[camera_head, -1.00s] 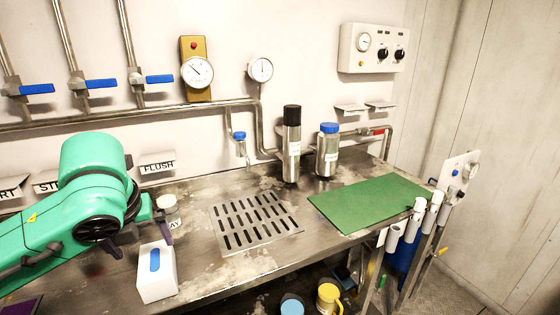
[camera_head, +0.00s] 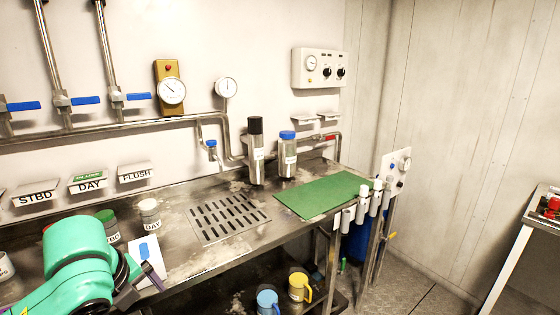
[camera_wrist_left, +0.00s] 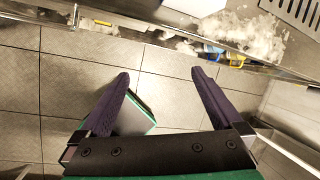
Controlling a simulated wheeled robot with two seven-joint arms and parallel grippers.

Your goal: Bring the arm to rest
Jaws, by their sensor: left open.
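My left arm, green with a dark wrist, is at the lower left of the head view. Its gripper (camera_head: 140,290) is at the counter's front edge, partly cut off by the picture's bottom. In the left wrist view the left gripper (camera_wrist_left: 160,75) has its two dark purple fingers wide apart with nothing between the tips. It points over the tiled floor (camera_wrist_left: 170,95), with the steel counter's front edge (camera_wrist_left: 130,20) beyond the fingertips. A light box with a green edge (camera_wrist_left: 135,118) shows lower down, partly behind the left finger. My right gripper is not in view.
On the counter (camera_head: 200,262) stand a white box with a blue mark (camera_head: 148,250), close to my left wrist, a DAY jar (camera_head: 150,214) and a green-lidded jar (camera_head: 107,224). A drain grate (camera_head: 228,217) and green mat (camera_head: 320,195) lie right. Mugs (camera_head: 299,285) stand below.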

